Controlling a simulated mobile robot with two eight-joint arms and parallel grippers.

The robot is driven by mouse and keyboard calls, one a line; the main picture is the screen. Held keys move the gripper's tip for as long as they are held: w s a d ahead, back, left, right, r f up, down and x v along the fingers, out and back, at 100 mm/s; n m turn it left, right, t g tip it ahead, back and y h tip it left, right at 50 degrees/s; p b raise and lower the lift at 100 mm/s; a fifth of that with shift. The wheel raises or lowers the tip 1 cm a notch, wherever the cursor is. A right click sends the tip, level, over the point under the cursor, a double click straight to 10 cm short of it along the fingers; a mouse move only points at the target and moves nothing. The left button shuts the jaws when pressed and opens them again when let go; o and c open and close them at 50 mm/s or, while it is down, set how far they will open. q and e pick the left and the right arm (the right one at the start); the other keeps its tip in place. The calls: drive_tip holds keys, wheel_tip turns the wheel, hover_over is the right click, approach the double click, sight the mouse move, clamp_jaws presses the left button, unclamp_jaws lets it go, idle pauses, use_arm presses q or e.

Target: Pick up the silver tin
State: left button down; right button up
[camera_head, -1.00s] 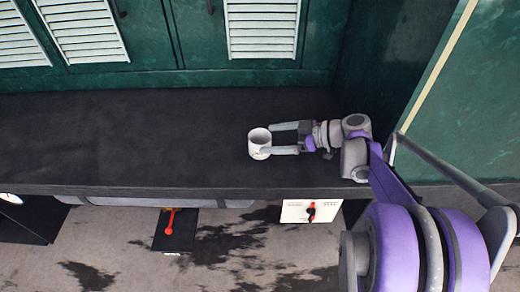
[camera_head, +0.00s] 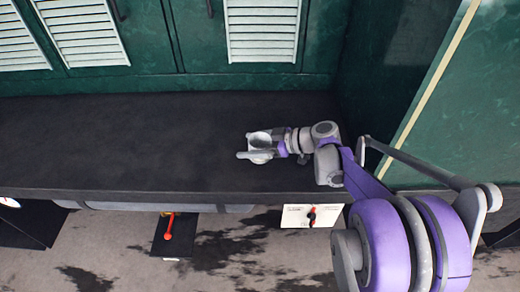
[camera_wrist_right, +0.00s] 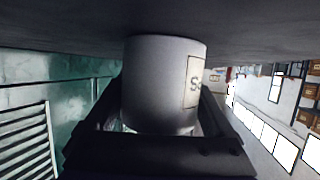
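The silver tin (camera_head: 259,141) stands upright on the dark counter, its open top facing up in the head view. In the right wrist view the tin (camera_wrist_right: 158,85) fills the middle, with part of a pale label on its right side. My right gripper (camera_head: 247,145) is around the tin, one finger on either side and the near finger reaching past it. The fingers look spread about as wide as before, so it appears open. Contact with the tin cannot be made out. My left gripper is not in view.
The dark counter (camera_head: 110,145) is bare to the left of the tin. Green cabinets with white louvred panels (camera_head: 262,30) stand behind it, and a green wall rises at the right. Below the front edge are a red lever (camera_head: 169,227) and a white panel (camera_head: 296,216).

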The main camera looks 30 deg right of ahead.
drive_tip(key=c, duration=1)
